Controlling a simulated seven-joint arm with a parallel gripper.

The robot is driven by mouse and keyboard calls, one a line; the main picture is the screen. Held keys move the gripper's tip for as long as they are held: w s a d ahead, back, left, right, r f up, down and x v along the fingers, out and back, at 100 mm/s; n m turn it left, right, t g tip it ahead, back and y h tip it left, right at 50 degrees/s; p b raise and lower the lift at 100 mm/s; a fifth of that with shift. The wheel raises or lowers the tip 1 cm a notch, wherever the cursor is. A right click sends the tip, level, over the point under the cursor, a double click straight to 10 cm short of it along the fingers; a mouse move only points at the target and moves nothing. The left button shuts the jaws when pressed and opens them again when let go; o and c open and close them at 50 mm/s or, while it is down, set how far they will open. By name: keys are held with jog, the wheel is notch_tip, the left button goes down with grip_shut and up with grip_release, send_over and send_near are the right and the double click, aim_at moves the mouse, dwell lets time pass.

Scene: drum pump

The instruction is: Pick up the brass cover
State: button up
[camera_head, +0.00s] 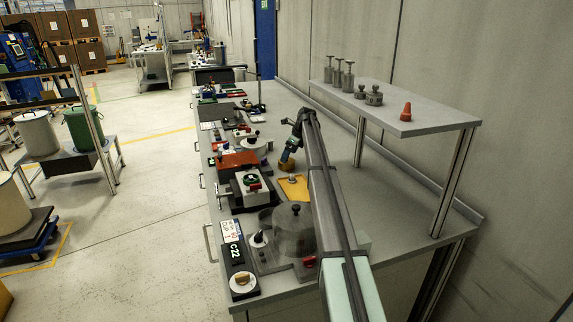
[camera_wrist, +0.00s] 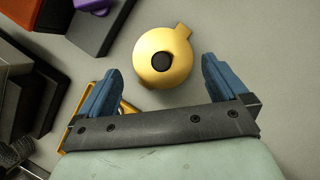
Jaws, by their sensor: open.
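The brass cover (camera_wrist: 150,75) lies in the upper middle of the wrist view. It is round and yellow, with a black knob at its centre and a small tab at its upper right. My gripper (camera_wrist: 162,78) is open, with one blue finger on each side of the cover's near edge. The cover sits mostly beyond the fingertips, and no contact shows. In the head view the cover (camera_head: 286,165) is a small brass shape on the bench just below my gripper (camera_head: 288,156). Its height relative to the fingers cannot be told.
A yellow plate (camera_head: 293,190) with a small metal part lies close to the cover. Devices line the left side. A raised shelf (camera_head: 425,120) with weights and an orange cone stands at right.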

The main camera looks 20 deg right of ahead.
jog(key=shift+x, duration=2.5)
jog(key=shift+d, duration=0.15)
jog(key=c, duration=1)
